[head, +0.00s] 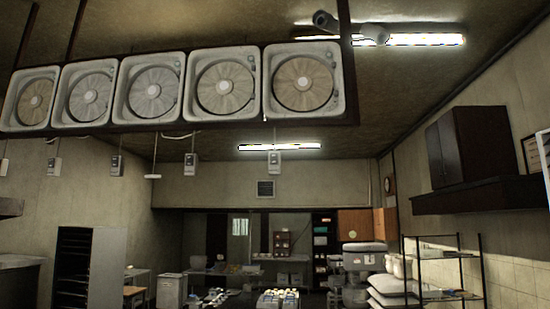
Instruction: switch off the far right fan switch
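Several square fans hang in a row from a ceiling frame across the upper left of the head view. The far right fan (303,81) is the last of this row. Below the row, several small grey switch boxes hang on cords. The far right fan switch (274,160) hangs under the right end of the row, in front of a ceiling light. Whether it is on or off is too small to tell. Neither of my grippers is in view.
A dark wall cabinet (468,145) and shelf are on the right wall. A wire rack (445,270) with pale sacks stands at lower right. A tall metal rack (88,268) stands at lower left. Tables and a mixer (362,262) are farther back. The air around the switches looks clear.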

